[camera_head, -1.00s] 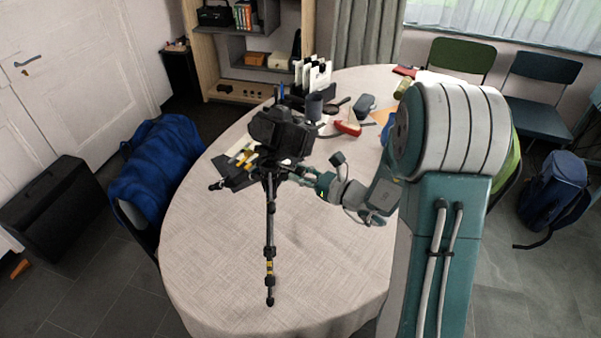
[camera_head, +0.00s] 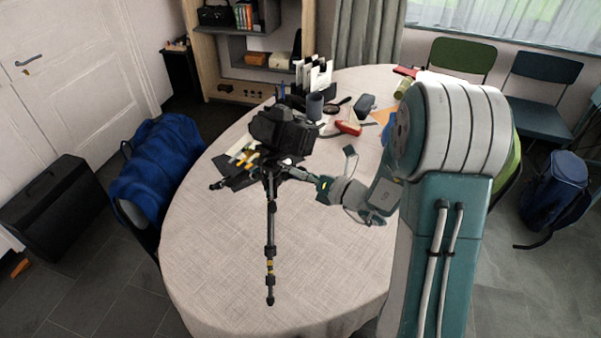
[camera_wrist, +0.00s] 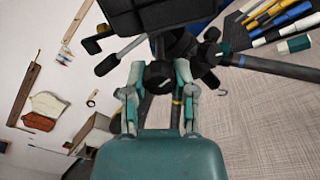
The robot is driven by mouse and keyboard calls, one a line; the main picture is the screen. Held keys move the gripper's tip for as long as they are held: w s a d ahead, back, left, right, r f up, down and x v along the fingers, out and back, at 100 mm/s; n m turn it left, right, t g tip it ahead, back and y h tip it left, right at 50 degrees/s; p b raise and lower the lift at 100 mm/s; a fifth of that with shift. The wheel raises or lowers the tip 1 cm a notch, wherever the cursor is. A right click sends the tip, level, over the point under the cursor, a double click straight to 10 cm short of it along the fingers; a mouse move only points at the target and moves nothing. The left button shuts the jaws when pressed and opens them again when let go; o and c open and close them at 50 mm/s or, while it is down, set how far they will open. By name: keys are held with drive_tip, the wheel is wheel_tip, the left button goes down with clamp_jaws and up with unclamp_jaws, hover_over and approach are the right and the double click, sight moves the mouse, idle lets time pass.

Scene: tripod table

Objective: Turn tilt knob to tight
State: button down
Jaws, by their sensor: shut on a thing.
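A black camera (camera_head: 283,132) sits on a small black tripod (camera_head: 270,220) on the table. In the wrist view the camera's dark underside (camera_wrist: 160,12) is at the top, above the tripod head. A round black tilt knob (camera_wrist: 159,77) lies between the two teal fingers of my gripper (camera_wrist: 157,74). My gripper is shut on the knob from both sides. In the head view my gripper (camera_head: 318,184) reaches in from the right at the tripod head. The knob is too small to make out there. Whether it is tight cannot be told.
Pens and markers (camera_wrist: 277,22) lie beside the tripod. A dark mug (camera_head: 315,106), a red item (camera_head: 348,127) and file holders (camera_head: 314,76) stand farther back on the round table (camera_head: 215,270). The front of the table is clear.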

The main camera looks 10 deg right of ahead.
drive_tip(key=shift+m, duration=0.5)
drive_tip(key=c, duration=0.7)
unclamp_jaws()
drive_tip(key=shift+d, duration=0.1)
drive_tip(key=v, duration=1.2)
drive_tip(key=shift+w+d+f, duration=0.1)
